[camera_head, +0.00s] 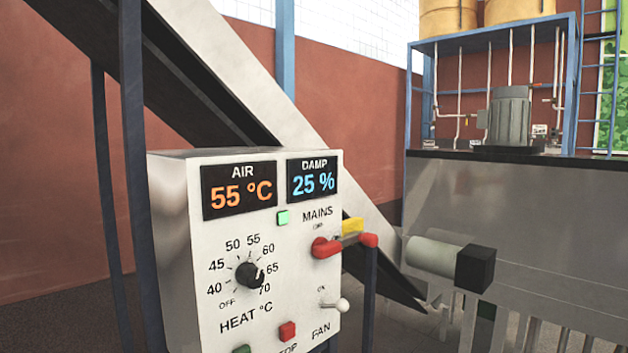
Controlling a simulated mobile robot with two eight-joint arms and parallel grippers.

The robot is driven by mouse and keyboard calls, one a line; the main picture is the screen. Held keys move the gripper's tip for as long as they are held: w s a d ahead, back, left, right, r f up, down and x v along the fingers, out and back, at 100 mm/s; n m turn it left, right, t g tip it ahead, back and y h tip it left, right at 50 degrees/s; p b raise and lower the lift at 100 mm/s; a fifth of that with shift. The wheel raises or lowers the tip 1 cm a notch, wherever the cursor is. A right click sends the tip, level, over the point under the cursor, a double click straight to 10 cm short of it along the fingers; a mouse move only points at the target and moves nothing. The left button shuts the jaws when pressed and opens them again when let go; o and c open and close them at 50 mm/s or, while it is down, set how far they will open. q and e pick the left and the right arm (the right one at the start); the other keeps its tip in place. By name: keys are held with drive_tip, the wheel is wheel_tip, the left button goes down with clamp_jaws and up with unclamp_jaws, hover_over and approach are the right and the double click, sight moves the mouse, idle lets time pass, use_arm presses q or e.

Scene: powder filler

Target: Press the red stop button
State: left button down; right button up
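Neither of my grippers shows in this view, so nothing of mine is seen touching the button.
The box also carries a HEAT dial (249,275), a red MAINS handle (326,248), a FAN toggle (342,305) and AIR and DAMP displays. Dark blue posts stand beside the box. A grey machine (515,210) stands at right.

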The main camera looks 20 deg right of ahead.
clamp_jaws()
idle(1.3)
